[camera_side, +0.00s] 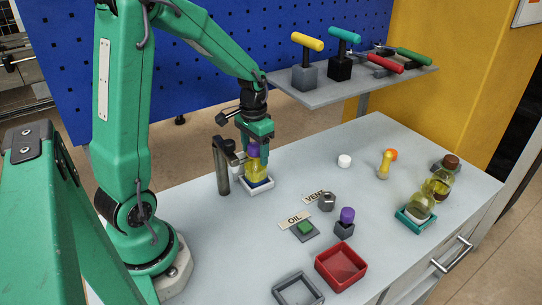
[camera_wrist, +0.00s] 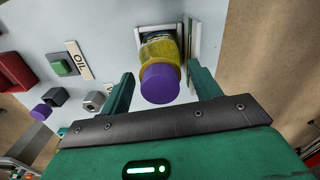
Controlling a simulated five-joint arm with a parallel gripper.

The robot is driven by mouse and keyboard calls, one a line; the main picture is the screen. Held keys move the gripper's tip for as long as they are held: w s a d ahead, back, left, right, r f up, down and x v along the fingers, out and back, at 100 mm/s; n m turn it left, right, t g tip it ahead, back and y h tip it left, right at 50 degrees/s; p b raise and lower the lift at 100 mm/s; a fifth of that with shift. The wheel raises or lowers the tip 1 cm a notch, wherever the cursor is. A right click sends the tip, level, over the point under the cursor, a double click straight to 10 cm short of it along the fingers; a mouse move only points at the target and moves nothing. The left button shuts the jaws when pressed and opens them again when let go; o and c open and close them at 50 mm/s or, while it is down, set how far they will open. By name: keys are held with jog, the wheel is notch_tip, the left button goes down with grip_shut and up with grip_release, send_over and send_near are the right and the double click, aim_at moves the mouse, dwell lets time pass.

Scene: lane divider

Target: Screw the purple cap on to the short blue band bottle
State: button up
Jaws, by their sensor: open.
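A short bottle with yellow contents (camera_side: 257,172) stands upright in a small white square holder (camera_side: 256,191); dark blue shows low on it in the side view. A purple cap (camera_wrist: 160,84) sits on top of this bottle (camera_wrist: 158,49); whether it is fully tightened I cannot tell. My gripper (camera_side: 254,148) is above the bottle, pointing down. In the wrist view its fingers (camera_wrist: 161,80) stand open on either side of the cap, with gaps. A second purple cap (camera_side: 347,214) rests on a grey block (camera_side: 344,230).
A dark upright post (camera_side: 221,166) stands close left of the holder. The OIL button (camera_side: 305,228), VENT knob (camera_side: 327,201), red tray (camera_side: 341,266) and grey tray (camera_side: 298,290) are in front. A teal tray (camera_side: 413,222) and brown-capped bottle (camera_side: 439,184) stand right.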

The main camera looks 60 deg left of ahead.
jog(key=shift+r, duration=3.85)
jog(key=s+d+r+m+t, duration=0.1)
jog(key=s+d+r+t, duration=0.4)
jog(key=s+d, duration=0.6)
jog(key=shift+s+d+r+t, duration=0.3)
jog(key=shift+d+r, duration=0.7)
jog(key=shift+r, duration=0.15)
